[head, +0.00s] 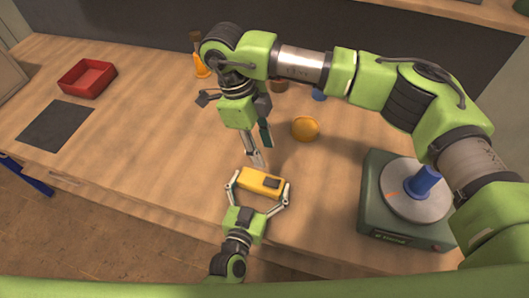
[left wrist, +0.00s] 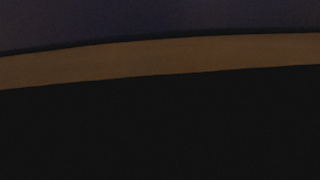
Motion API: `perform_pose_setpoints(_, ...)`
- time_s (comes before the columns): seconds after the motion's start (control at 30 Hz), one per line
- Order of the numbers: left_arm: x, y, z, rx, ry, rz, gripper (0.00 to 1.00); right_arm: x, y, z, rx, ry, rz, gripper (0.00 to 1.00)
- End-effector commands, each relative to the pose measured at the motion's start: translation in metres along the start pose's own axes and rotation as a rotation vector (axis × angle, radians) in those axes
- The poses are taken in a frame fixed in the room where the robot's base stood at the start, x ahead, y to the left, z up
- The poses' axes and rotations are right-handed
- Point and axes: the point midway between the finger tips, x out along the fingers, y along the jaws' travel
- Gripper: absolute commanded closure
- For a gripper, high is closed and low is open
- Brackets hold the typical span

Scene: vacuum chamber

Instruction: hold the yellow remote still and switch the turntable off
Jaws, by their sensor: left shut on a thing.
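The yellow remote (head: 259,181) with a dark patch at its right end is near the front table edge in the head view. My left gripper (head: 260,188) is shut on it, one finger at each end. My right gripper (head: 257,163) points down just behind the remote, with its fingertips close together; I cannot tell if they touch it. The turntable (head: 380,222) has a green base and a grey disc (head: 399,205) with an orange mark. A blue cylinder (head: 425,182) stands on the disc. The left wrist view shows only a brown band between dark areas.
An orange ball (head: 305,128) lies behind the remote. A red tray (head: 87,78) and a dark mat (head: 56,125) are at the left. An orange cone-like object (head: 201,66) stands at the back. The table between mat and remote is clear. My right arm crosses above the table.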

Motion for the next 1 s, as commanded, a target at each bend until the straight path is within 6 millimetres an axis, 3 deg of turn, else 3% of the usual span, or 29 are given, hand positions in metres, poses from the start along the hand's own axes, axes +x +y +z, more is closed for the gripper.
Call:
perform_pose_setpoints(0.27,0.0,0.0,0.001,-0.001,-0.001,0.0,0.35,0.0,0.0,0.0,0.0,0.0,0.0,0.65)
perform_pose_setpoints(0.3,0.0,0.0,0.001,-0.001,-0.001,0.0,0.05,0.0,0.0,0.0,0.0,0.0,0.0,0.65)
perform_pose_setpoints(0.33,0.0,0.0,0.001,-0.002,-0.001,0.0,0.0,0.0,0.0,0.0,0.0,0.0,0.0,0.65)
perform_pose_setpoints(0.67,-0.004,0.0,0.001,0.0,-0.001,0.0,0.0,0.0,0.0,0.0,0.0,0.0,0.0,0.65)
perform_pose_setpoints(0.77,-0.015,0.0,0.002,0.0,-0.003,0.0,0.0,0.0,0.0,0.0,0.0,0.0,0.0,0.65)
perform_pose_setpoints(1.0,-0.065,0.0,0.002,0.0,-0.004,0.001,0.0,0.0,0.0,0.0,0.0,0.0,0.0,0.65)
